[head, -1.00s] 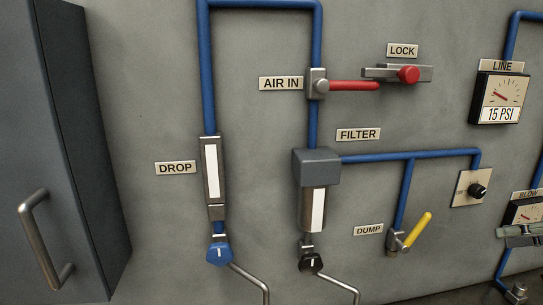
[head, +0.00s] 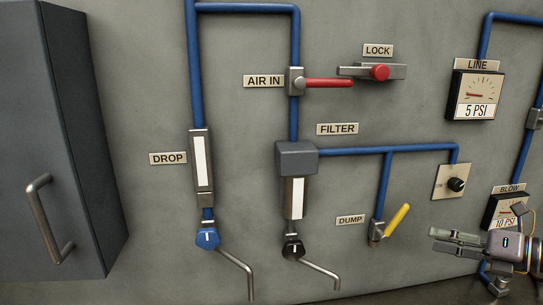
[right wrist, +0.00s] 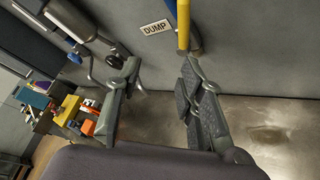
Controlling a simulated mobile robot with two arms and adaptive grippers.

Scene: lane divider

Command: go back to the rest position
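My right gripper (head: 456,241) is at the lower right of the head view, in front of the wall panel, below and right of the yellow DUMP lever (head: 396,221). Its two fingers are spread with nothing between them; the right wrist view also shows the open fingers (right wrist: 158,92). The yellow lever (right wrist: 183,25) appears at the top of that view, near the right finger, and I cannot tell from it whether they touch. In the head view the lever tilts up to the right, with a gap to the gripper. My left gripper is not in view.
The red AIR IN lever (head: 328,83) lies horizontal beside the red LOCK knob (head: 380,72). The LINE gauge (head: 475,97) reads 5 PSI. The BLOW gauge (head: 504,211) is close to my right gripper. A grey cabinet (head: 70,140) juts out at left.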

